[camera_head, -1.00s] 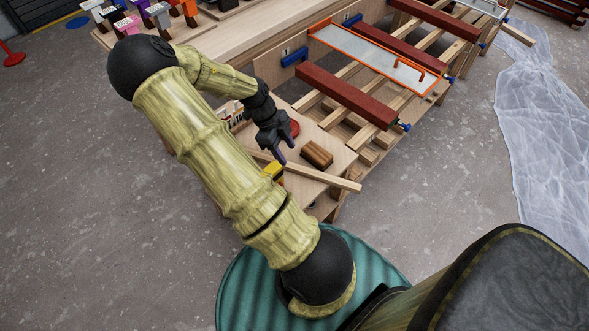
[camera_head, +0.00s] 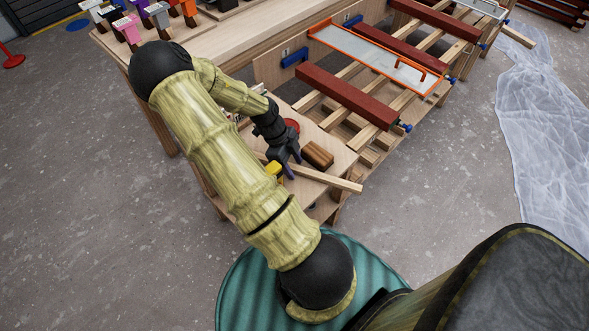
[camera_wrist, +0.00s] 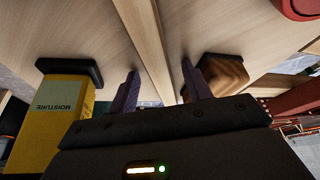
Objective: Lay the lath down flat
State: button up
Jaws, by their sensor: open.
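The lath (camera_head: 335,182), a long pale wooden strip, lies across the small bench top and its right end sticks out past the edge. In the wrist view the lath (camera_wrist: 145,30) runs away from me between my fingers; two of its long sides show, and it seems to rest on a narrow edge. My gripper (camera_head: 290,168) is low over the lath, left of its middle. In the wrist view my gripper (camera_wrist: 160,72) is open, one dark purple finger on each side of the lath. Contact is not clear. My arm hides the lath's left end.
A yellow moisture meter (camera_wrist: 55,125) stands close left of the fingers, and a brown striped wood block (camera_head: 318,154) close right. A red round thing (camera_head: 292,125) is behind. Red beams (camera_head: 345,95) lie over a slatted frame beyond the bench.

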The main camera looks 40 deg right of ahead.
dwell(0.4)
grip_shut()
notch_tip(320, 180, up, 10)
jog(key=p, duration=0.2)
dwell(0.4)
jog(key=shift+r, duration=0.1)
dwell(0.5)
notch_tip(320, 180, up, 17)
jog(key=p, duration=1.6)
send_over(293, 166)
jog(key=shift+a, duration=0.1)
